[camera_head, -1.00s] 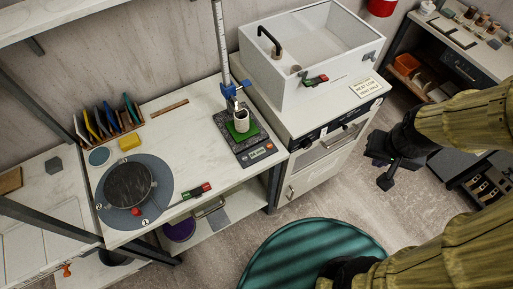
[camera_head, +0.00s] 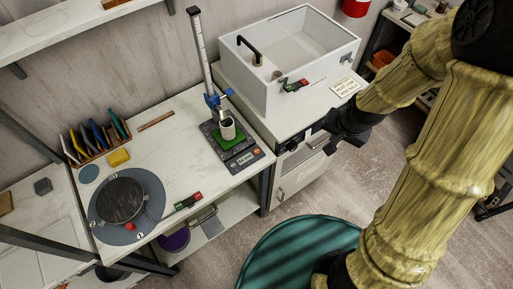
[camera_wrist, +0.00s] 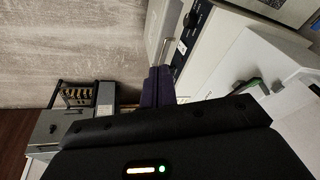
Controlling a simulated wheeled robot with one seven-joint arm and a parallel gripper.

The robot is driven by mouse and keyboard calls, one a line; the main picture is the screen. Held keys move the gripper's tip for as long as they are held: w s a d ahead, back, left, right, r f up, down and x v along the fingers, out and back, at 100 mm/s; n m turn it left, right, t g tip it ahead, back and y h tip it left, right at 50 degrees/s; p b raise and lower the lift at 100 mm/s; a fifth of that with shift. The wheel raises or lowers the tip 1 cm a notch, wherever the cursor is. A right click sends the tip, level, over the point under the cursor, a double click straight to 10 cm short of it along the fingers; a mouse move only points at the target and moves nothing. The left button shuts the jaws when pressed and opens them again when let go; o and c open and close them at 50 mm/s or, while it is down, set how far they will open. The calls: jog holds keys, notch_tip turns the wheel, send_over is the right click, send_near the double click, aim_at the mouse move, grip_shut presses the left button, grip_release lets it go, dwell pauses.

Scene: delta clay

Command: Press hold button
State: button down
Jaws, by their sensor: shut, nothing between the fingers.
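A dark digital scale (camera_head: 246,159) with a small lit display and an orange-red mark on its front panel sits at the right end of the white worktable. A green mat (camera_head: 240,143) and a pale cup (camera_head: 228,129) are on it. I cannot read which button is hold. My gripper (camera_head: 332,141) is dark and shut, with nothing in it. It is to the right of the scale, in front of the white cabinet and apart from the scale. In the wrist view, the dark purple fingers (camera_wrist: 158,87) are together; the scale is not clearly visible there.
A height gauge (camera_head: 201,52) with a blue slider stands behind the scale. A white cabinet (camera_head: 296,182) with knobs and an open box on top is to the right. A turntable disc (camera_head: 152,188) is at the table's left. A teal round surface (camera_head: 272,256) lies in front.

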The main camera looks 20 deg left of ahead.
jog(key=w+a+f+m+y+p, duration=0.3)
jog(key=w+a+f+m, duration=0.2)
jog(key=a+f, duration=0.5)
jog(key=m+t+y+p, duration=0.1)
jog(key=m+y+p, duration=0.25)
jog(key=m, duration=0.35)
send_over(259, 153)
notch_tip(259, 153, down, 3)
jog(key=shift+y+b, duration=0.25)
jog(key=shift+b, duration=0.05)
jog(key=shift+f, duration=0.1)
notch_tip(259, 153, down, 9)
jog(key=b, duration=0.6)
jog(key=shift+r, duration=0.2)
jog(key=shift+f+b, duration=0.4)
jog(key=shift+b, duration=0.15)
